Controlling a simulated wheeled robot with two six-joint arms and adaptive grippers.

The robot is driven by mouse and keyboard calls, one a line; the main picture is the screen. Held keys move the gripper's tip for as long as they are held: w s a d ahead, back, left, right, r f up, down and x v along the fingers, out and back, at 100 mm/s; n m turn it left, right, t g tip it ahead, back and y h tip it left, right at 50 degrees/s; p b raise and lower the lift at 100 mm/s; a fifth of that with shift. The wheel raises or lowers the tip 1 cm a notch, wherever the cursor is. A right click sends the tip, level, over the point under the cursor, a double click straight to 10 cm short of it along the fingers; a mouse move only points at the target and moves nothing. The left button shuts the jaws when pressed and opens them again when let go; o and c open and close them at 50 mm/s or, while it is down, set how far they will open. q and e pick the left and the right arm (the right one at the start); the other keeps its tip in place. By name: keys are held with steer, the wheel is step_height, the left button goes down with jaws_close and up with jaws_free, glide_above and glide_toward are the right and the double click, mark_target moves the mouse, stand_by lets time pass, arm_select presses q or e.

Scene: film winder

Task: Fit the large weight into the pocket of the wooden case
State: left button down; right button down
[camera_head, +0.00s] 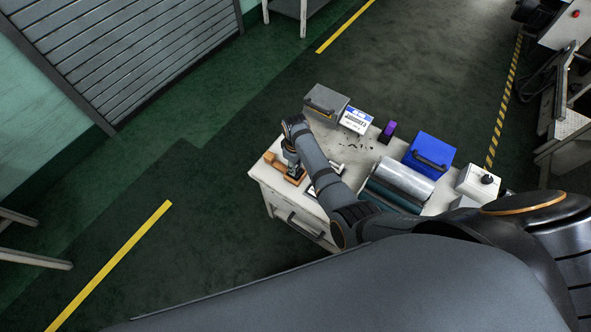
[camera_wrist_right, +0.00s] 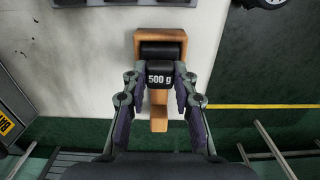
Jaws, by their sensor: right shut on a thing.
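The wooden case (camera_wrist_right: 158,34) lies on the table in the right wrist view, with a light wood frame around a dark recess and a narrower wooden part extending toward the table edge. Its wood also shows in the head view (camera_head: 271,158), partly covered by my arm. My right gripper (camera_wrist_right: 162,76) is shut on a black weight (camera_wrist_right: 160,68) marked "500 g". The weight is right beside the dark recess, overlapping the case in view; its height above the case and whether it touches cannot be told. The left gripper is not in view.
The white table (camera_head: 262,180) also holds a grey box (camera_head: 325,103), a blue-white printed box (camera_head: 356,119), a purple item (camera_head: 387,132), a blue case (camera_head: 428,154) and a large film roll (camera_head: 402,180). The table edge is close to the wooden case.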

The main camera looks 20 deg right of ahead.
steer(key=shift+r, duration=0.15)
steer(key=c, duration=1.5)
jaws_free()
steer(key=shift+f, duration=0.2)
steer(key=o, duration=0.4)
steer(key=shift+o, duration=0.2)
steer(key=shift+r, duration=0.1)
step_height(320, 180, up, 12)
steer(key=p, duration=1.3)
